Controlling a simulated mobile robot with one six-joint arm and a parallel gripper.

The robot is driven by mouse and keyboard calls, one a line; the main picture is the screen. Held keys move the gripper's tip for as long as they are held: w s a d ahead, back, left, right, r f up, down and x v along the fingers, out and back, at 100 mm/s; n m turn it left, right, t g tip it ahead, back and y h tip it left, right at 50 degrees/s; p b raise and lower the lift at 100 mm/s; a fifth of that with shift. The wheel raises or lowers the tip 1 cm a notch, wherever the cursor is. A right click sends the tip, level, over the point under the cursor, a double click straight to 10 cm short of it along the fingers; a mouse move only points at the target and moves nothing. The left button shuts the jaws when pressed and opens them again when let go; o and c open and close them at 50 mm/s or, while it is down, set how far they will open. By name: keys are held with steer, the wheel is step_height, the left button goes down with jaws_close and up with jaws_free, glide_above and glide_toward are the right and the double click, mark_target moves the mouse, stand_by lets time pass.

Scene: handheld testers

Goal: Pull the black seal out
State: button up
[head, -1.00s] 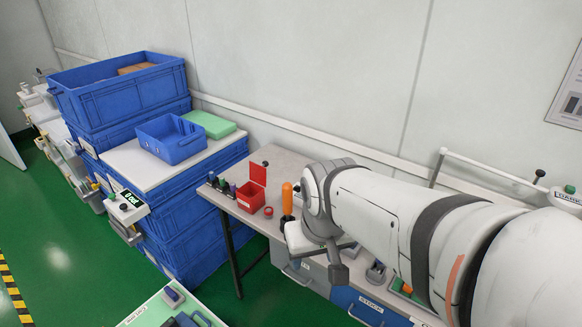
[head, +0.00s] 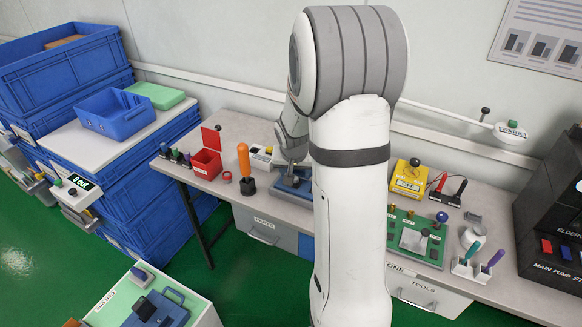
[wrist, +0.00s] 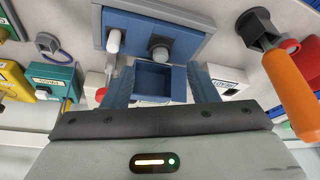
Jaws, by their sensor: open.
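I cannot pick out a black seal for certain in any view. In the wrist view my gripper (wrist: 161,82) is open, with its two blue-grey fingers apart and nothing seen between them but a small open blue tray (wrist: 153,84) beyond. Above the tray is a blue fixture (wrist: 126,25) with a white peg (wrist: 113,41) and a dark grey round knob (wrist: 160,53). Whether the fingers touch the tray is unclear. In the head view my arm hides most of the gripper; the blue fixture (head: 291,188) shows beneath my wrist.
An orange-handled tool (head: 244,160) on a black base stands left of the fixture, near a red open box (head: 206,163). A yellow box (head: 407,180) and a green board (head: 420,236) are to the right. Blue crates (head: 62,75) are stacked far left.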

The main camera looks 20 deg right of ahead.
mark_target(295, 181)
steer(key=x, duration=0.5)
steer(key=shift+w+f, duration=0.1)
steer(key=shift+f, duration=0.3)
jaws_close()
stand_by(0.5)
